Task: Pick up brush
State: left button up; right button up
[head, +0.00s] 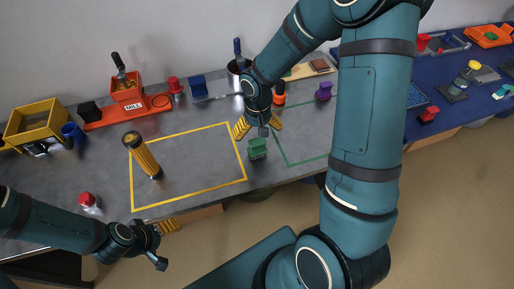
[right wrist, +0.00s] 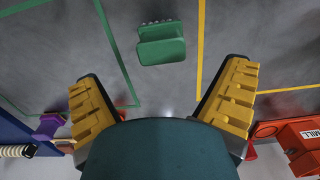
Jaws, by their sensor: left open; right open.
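A small green piece with a ridged, knobby edge (head: 257,149), which looks like the brush, lies on the grey worktop between the yellow and green outlines. It also shows in the right wrist view (right wrist: 162,46), top centre, beyond the fingers. My right gripper (head: 258,125) is open with its yellow-padded fingers apart, close to the green piece and not around it. Nothing is between its fingers. My left gripper (head: 160,240) is open and empty in front of the worktop's near edge, far from the green piece.
A red-capped jar (head: 89,203) is near the left front. An orange mill (head: 126,88), a blue cup (head: 73,133) and a purple piece (head: 323,92) stand further back. Bare worktop surrounds the green piece.

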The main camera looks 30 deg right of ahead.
aim_at(257, 141)
jog(key=shift+s+a+f+b, duration=0.1)
jog(key=shift+f+b, duration=0.5)
jog(key=shift+f, duration=2.85)
jog(key=shift+c, duration=0.2)
jog(key=c, duration=1.2)
